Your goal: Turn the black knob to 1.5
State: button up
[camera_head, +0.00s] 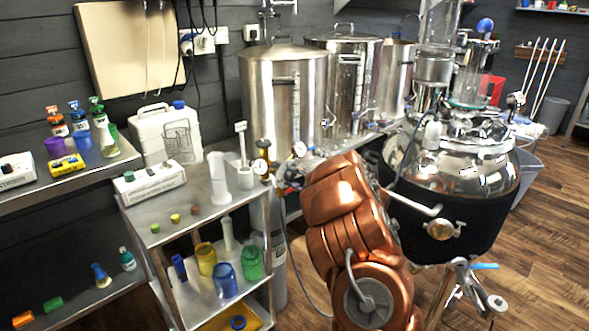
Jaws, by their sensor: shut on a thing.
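A pressure regulator with two round dial gauges sits on top of a grey gas cylinder (277,262), just right of the metal shelf unit. The left gauge (260,167) has a brass-coloured rim, and the right gauge (299,149) has a pale face. My copper-coloured arm reaches in from the lower right. My gripper (284,172) is at the regulator, between and just below the gauges, shut on the black knob. The jaws largely hide the knob, and its setting cannot be read. The gauge needles are too small to read.
The shelf unit (160,212) close on the left holds a measuring cylinder (219,178), a white box (150,183) and coloured beakers. Large steel kettles (283,100) stand behind. A jacketed steel vessel (455,175) stands close to my arm on the right. Open wooden floor lies far right.

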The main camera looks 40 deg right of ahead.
jog(key=m+p, duration=0.5)
jog(key=shift+r+y, duration=0.2)
jog(key=shift+y, duration=0.2)
jog(key=m+p, duration=0.2)
jog(key=m, duration=0.1)
jog(key=shift+f+p, duration=0.1)
jog(key=shift+p, duration=0.3)
jog(key=shift+f+m+p, duration=0.15)
jog(key=shift+m+p, duration=0.6)
jog(key=shift+m, duration=0.45)
jog(key=o, duration=1.1)
jog(key=shift+f, duration=0.1)
jog(key=shift+o, duration=0.2)
jog(key=shift+s, duration=0.1)
jog(key=s, duration=1.1)
jog(key=shift+s+d+r, duration=0.2)
jog(key=shift+s+d, duration=0.05)
jog(key=shift+s, duration=0.15)
